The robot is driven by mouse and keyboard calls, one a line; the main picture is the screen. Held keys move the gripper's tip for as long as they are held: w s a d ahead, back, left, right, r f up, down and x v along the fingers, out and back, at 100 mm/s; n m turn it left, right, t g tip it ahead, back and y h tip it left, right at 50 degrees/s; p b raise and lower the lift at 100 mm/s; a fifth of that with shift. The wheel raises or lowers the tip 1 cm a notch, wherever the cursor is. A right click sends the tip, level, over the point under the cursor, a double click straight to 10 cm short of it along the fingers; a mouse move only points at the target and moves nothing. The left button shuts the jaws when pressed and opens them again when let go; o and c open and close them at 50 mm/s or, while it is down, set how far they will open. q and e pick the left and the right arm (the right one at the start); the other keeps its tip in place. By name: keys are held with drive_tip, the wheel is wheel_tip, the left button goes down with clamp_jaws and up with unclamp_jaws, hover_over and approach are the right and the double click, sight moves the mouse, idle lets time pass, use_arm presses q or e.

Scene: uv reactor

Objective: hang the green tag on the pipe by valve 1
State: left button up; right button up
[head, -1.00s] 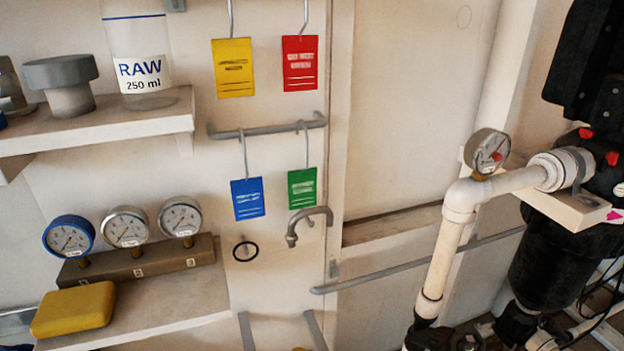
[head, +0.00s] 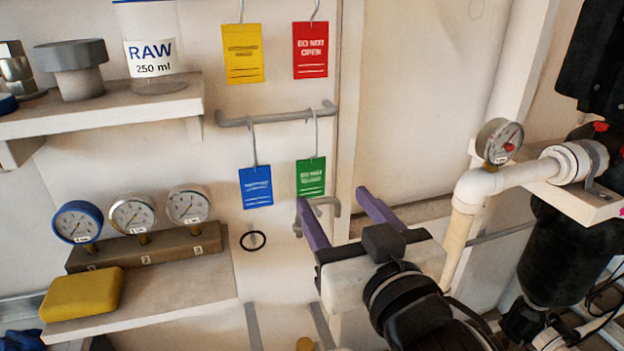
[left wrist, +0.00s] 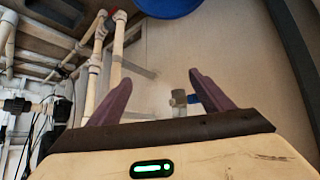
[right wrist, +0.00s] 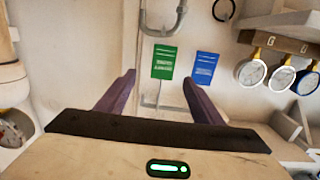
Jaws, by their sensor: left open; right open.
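The green tag (head: 311,177) hangs by a wire hook from a grey wall rail (head: 270,118), right of the blue tag (head: 256,187). My right gripper (head: 333,198) is open and empty, its purple fingers in front of and just below the green tag in the head view. In the right wrist view the green tag (right wrist: 164,62) shows just beyond the fingertips, apart from them. My left gripper (left wrist: 161,77) is open and empty, seen only in the left wrist view. A white pipe (head: 500,183) with a gauge stands at the right. I cannot tell which valve is valve 1.
Yellow (head: 243,54) and red (head: 310,50) tags hang above. Shelves at the left hold a RAW bottle (head: 150,45), several gauges (head: 130,213) and a yellow sponge (head: 82,294). A black filter housing (head: 560,250) stands at the right. A grey hook (head: 332,204) sits close below the green tag.

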sight(312, 167)
drive_tip(key=shift+t+y, duration=0.3)
drive_tip(key=shift+a+r+x, duration=0.1)
drive_tip(key=shift+r+x, duration=0.1)
drive_tip(key=shift+x, duration=1.55)
drive_tip(key=shift+a+r+x, duration=0.1)
drive_tip(key=shift+r+x, duration=0.05)
drive_tip(key=shift+x, duration=1.6)
drive_tip(key=shift+a+r+x, duration=0.1)
drive_tip(key=shift+r+x, duration=0.1)
drive_tip(key=shift+x, duration=1.55)
use_arm(q)
drive_tip(key=shift+s+f, duration=0.1)
drive_tip(key=shift+s, duration=0.2)
use_arm(e)
drive_tip(key=shift+s, duration=0.1)
drive_tip(key=shift+c, duration=0.2)
drive_tip(key=shift+d, duration=0.1)
drive_tip(key=c, duration=1.2)
drive_tip(key=shift+o, duration=0.2)
